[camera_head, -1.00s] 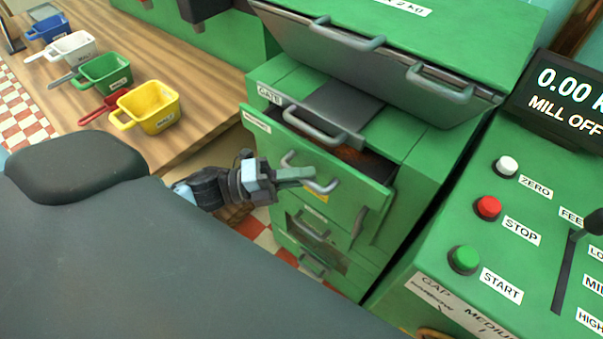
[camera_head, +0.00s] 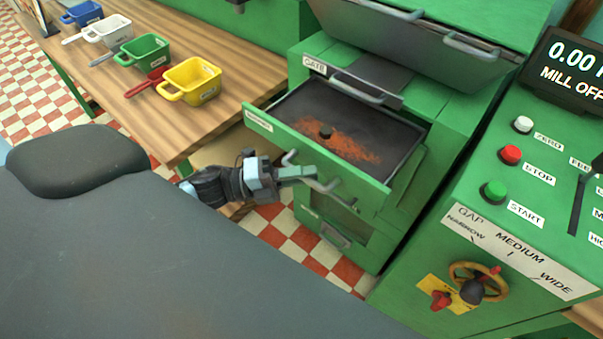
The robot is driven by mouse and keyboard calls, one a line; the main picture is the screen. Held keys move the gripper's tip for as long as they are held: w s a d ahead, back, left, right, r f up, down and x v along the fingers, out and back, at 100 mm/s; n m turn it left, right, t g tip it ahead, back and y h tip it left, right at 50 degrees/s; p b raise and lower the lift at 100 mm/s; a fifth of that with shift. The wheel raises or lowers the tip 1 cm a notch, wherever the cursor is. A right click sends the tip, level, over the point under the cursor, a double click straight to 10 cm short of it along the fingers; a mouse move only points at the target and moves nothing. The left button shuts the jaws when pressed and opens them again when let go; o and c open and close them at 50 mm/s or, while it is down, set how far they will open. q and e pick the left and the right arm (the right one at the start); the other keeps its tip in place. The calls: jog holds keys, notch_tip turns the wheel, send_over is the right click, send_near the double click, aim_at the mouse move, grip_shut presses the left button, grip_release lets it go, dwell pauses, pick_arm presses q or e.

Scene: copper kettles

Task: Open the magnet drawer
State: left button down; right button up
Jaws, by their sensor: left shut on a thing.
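The magnet drawer (camera_head: 277,124) is a green-fronted drawer with a dark tray, pulled well out of the green mill cabinet. Reddish-brown powder and a small dark knob (camera_head: 325,131) show on its tray floor. A grey bar handle (camera_head: 327,184) is on its front. My left gripper (camera_head: 306,173) is at the front of the drawer, shut on this handle. The fingers partly hide the handle's middle. My right gripper is not in view.
A gate handle (camera_head: 352,90) sits just above the drawer. The control panel (camera_head: 480,205) with buttons and a handwheel stands at right. A wooden table (camera_head: 225,75) with several coloured scoops is at left. Checkered floor shows below the drawer.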

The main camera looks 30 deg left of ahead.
pick_arm(q)
jog(key=shift+w, duration=0.1)
jog(key=c, duration=1.4)
grip_release()
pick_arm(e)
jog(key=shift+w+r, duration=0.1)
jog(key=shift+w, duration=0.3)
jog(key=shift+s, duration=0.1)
pick_arm(q)
jog(key=shift+s+a+f, duration=0.15)
jog(key=shift+s+a, duration=0.05)
jog(key=shift+a, duration=0.05)
jog(key=b+v, duration=0.1)
jog(key=v, duration=0.6)
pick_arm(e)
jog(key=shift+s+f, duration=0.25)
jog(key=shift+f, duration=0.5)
